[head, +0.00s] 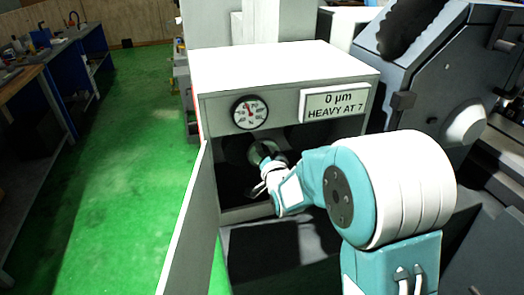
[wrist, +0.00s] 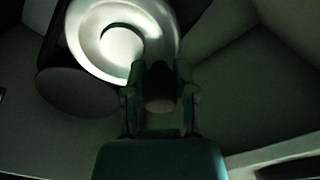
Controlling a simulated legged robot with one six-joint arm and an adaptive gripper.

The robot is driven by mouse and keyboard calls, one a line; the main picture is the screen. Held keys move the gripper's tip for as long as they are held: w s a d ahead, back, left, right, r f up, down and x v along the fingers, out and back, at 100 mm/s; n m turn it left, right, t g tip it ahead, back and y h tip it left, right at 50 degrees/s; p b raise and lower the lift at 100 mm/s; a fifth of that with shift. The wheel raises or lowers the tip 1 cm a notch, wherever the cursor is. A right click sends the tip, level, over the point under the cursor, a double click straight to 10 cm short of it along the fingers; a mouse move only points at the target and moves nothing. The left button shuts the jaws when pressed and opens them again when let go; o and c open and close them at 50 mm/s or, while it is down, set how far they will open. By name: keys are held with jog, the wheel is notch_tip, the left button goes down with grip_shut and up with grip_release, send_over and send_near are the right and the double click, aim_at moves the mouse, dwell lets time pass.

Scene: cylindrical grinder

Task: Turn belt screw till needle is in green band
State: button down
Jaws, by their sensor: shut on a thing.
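The dial gauge (head: 250,112) is on the front of the white cabinet, with a white face and a red needle pointing up and slightly left. The green band is too small to make out. My gripper (head: 264,170) reaches into the dark cabinet opening below the gauge. In the wrist view my gripper (wrist: 160,88) is shut on a dark rounded knob or screw head (wrist: 161,101), which looks like the belt screw. A pale round pulley (wrist: 121,44) is just behind and to the left of the fingers. The screw's shaft is hidden.
A large grey machine (head: 440,80) is on the right. Green floor (head: 125,150) is clear at left, beside workbenches (head: 75,55).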

dwell(0.3)
jog(key=shift+c, duration=2.1)
grip_release()
jog(key=shift+d, duration=0.1)
jog(key=v, duration=1.1)
jog(key=shift+s, duration=0.4)
